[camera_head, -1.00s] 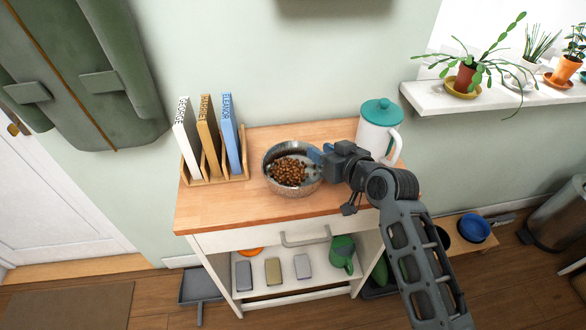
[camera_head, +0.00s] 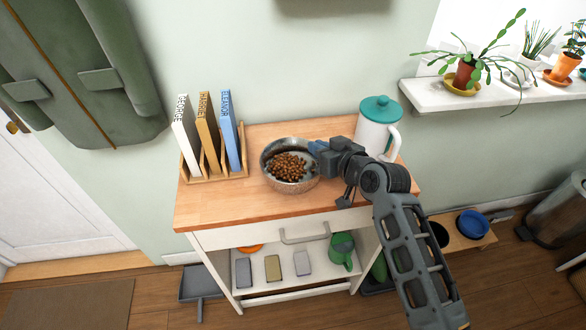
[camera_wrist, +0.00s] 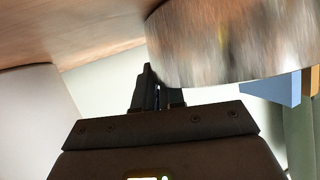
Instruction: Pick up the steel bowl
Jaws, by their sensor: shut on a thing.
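The steel bowl (camera_head: 292,187) is on the right-centre of the wooden cart top (camera_head: 215,208), with brown round pieces (camera_head: 288,166) inside it. My gripper (camera_head: 317,149) reaches in from the right and is shut on the bowl's right rim. In the wrist view the bowl (camera_wrist: 225,50) is a blurred metallic shape at the upper right, beside the dark fingers (camera_wrist: 158,92). I cannot tell for sure whether the bowl's base touches the cart top.
A white pitcher with a teal lid (camera_head: 378,128) stands close behind my gripper. A wooden rack (camera_head: 213,178) with three books is left of the bowl. Plants (camera_head: 465,75) stand on a wall shelf at the right. The cart's front left is clear.

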